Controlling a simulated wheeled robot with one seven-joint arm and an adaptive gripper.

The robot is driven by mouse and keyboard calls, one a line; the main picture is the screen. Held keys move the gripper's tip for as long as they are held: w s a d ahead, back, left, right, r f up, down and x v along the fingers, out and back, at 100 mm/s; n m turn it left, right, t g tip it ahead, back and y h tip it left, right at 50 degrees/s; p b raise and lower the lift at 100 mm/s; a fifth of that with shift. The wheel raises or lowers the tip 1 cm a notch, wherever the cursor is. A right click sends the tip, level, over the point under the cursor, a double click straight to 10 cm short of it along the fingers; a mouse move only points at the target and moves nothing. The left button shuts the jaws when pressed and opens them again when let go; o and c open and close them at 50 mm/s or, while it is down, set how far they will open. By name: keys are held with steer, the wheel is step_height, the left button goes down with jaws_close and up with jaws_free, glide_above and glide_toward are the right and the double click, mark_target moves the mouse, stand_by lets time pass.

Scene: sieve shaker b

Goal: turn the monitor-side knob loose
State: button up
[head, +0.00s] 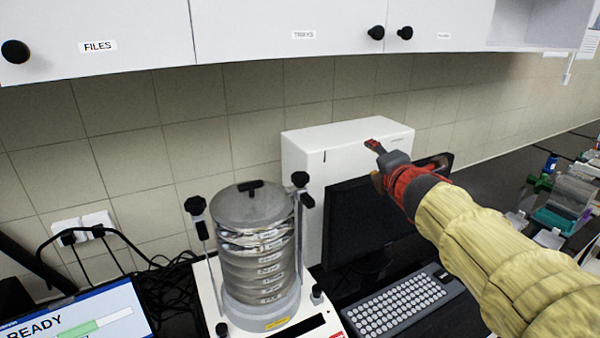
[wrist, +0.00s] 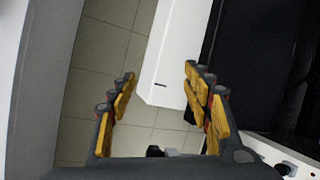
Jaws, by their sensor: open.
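The sieve shaker has a stack of metal sieves (head: 262,262) under a grey lid, with a clamp rod on each side. The monitor-side knob (head: 300,179) is black and tops the right rod, beside the white box. The other black knob (head: 195,205) tops the left rod. My gripper (head: 376,162) is to the right of the monitor-side knob and apart from it, in front of the white box and the monitor's top edge. In the wrist view my gripper (wrist: 160,76) is open with nothing between its yellow-padded fingers. A small dark part shows low between them; I cannot tell which it is.
The white box (head: 320,155) stands behind the black monitor (head: 362,215). A keyboard (head: 402,303) lies in front. Wall cabinets (head: 285,28) hang above. A lit screen (head: 75,318) reading READY is at lower left, with cables behind. Lab items (head: 565,205) crowd the right counter.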

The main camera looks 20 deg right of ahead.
steer(key=w+a+r+n+y, duration=0.1)
steer(key=w+a+n+y, duration=0.3)
steer(key=n, duration=0.6)
steer(key=n+g+y, duration=0.3)
steer(key=n+y, duration=0.3)
steer(key=n, duration=0.6)
glide_toward(301, 174)
steer(key=x, duration=1)
steer(key=shift+w+a+f, duration=0.15)
steer(key=shift+w, duration=0.05)
steer(key=shift+c, duration=0.9)
steer(key=c, duration=1)
